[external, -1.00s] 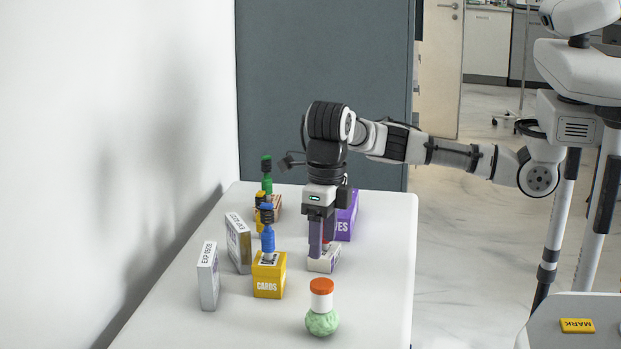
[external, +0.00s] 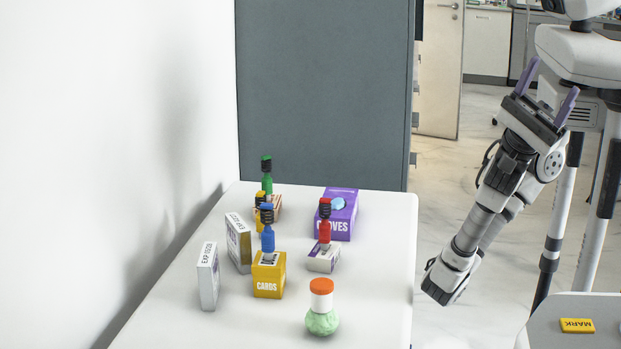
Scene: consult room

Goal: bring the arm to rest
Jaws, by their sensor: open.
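My gripper (external: 549,82) is open and empty, with its two purple fingers pointing up. My arm is folded close to my body, to the right of the table and clear of it. On the table (external: 385,275), a red bottle-like piece (external: 325,222) with a black top stands upright on a small white box (external: 324,259). It is well apart from my gripper.
The table also holds a purple gloves box (external: 337,218), a yellow cards box (external: 269,280) with a blue piece (external: 268,238), white boxes (external: 208,275), a green piece (external: 267,180) and an orange-capped jar (external: 322,312). A yellow marked block (external: 577,325) lies at lower right.

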